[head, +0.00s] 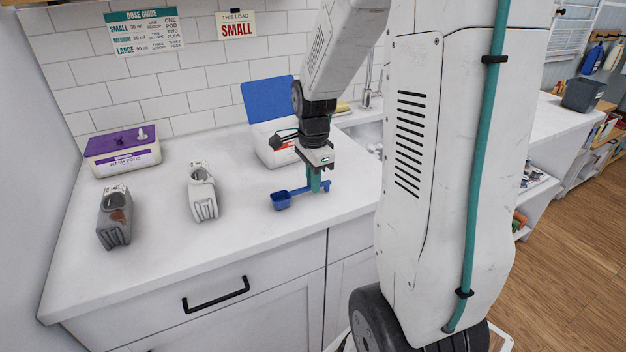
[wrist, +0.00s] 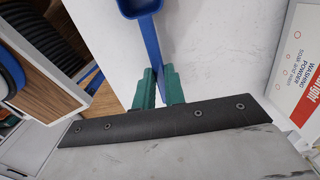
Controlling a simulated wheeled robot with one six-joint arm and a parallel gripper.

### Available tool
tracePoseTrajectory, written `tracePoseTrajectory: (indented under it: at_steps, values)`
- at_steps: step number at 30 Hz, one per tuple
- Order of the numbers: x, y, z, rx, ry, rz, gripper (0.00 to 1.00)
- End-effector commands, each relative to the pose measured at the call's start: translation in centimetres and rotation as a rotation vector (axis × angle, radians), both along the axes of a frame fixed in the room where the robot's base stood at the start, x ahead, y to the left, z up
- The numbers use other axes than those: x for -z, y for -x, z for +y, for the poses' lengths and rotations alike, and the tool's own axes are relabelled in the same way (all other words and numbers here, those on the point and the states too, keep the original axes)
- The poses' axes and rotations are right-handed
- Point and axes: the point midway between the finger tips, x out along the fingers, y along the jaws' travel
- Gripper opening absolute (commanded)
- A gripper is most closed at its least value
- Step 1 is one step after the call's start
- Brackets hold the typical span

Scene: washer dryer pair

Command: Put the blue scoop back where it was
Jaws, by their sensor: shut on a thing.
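The blue scoop (head: 283,200) is at the front part of the white counter in the head view, its cup to the left and its handle running right. My gripper (head: 317,184) points down and is shut on the scoop's handle. In the wrist view the green fingertips (wrist: 158,88) close around the blue handle, and the scoop's cup (wrist: 138,8) shows at the top edge. I cannot tell whether the scoop touches the counter. Behind my gripper stands a white washing powder box (head: 268,150) with its blue lid (head: 268,98) open. Its inside is mostly hidden.
A purple-lidded wash pods tub (head: 124,155), a grey stained jug-like container (head: 114,218) and a white one (head: 202,192) stand left on the counter (head: 165,255). Dose guide (head: 144,31) and "small" (head: 236,25) signs hang on the tiled wall. The counter's front edge is close to the scoop.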

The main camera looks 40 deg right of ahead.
Motion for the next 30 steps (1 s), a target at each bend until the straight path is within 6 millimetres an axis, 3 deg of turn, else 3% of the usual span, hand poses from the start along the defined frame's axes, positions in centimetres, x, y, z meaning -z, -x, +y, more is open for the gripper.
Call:
tracePoseTrajectory:
  at_steps: [10, 11, 13, 23, 30]
  values:
    - [0.4, 0.0, 0.0, 0.0, 0.0, 0.0, 0.0]
    - [0.4, 0.0, 0.0, 0.0, 0.0, 0.0, 0.14]
    - [0.4, 0.0, 0.0, 0.0, 0.0, 0.0, 0.34]
    - [0.1, 0.0, 0.0, 0.0, 0.001, -0.002, 0.34]
    - [-3.5, -0.1, 0.0, 0.0, 0.003, -0.006, 0.34]
